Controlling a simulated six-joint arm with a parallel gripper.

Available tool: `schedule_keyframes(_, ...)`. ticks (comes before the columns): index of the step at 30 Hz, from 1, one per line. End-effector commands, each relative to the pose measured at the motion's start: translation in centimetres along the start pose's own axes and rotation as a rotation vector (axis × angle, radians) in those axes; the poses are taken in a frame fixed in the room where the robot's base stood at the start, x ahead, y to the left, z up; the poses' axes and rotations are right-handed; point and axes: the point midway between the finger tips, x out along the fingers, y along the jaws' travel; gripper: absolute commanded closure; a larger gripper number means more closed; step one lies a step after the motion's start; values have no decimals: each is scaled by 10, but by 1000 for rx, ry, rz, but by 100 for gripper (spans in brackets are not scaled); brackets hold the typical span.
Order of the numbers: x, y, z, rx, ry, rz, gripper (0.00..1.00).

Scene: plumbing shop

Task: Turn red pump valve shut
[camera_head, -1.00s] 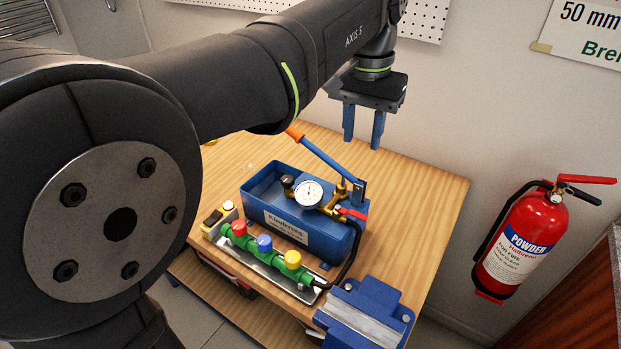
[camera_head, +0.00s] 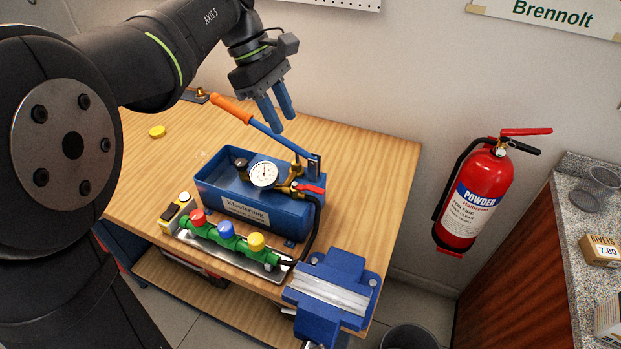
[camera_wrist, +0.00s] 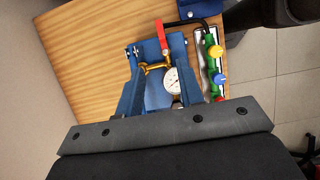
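The blue test pump (camera_head: 262,208) stands on the wooden bench with a round white gauge (camera_head: 264,174) and brass fittings on top. The red valve lever (camera_head: 311,189) lies roughly level at the right end of the brass fittings. It also shows in the wrist view (camera_wrist: 162,36), ahead of the fingers and pointing to the top of the picture. My gripper (camera_head: 281,117) is open and empty, with its two blue fingers tilted downward above and behind the pump. In the wrist view the fingers (camera_wrist: 154,58) appear to either side of the brass pipe, apart from the lever.
The pump's blue arm with an orange grip (camera_head: 231,109) rises up left near my fingers. A green manifold with red, blue and yellow knobs (camera_head: 228,232) sits in front. A blue vise (camera_head: 330,292) is at the front right corner. The bench's back left is mostly clear.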

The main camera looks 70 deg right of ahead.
Motion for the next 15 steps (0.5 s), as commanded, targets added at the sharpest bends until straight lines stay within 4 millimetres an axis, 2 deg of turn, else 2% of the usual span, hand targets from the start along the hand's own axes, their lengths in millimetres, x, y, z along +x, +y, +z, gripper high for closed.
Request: schedule_keyframes(15, 110, -1, 0, 3, 1, -3, 65)
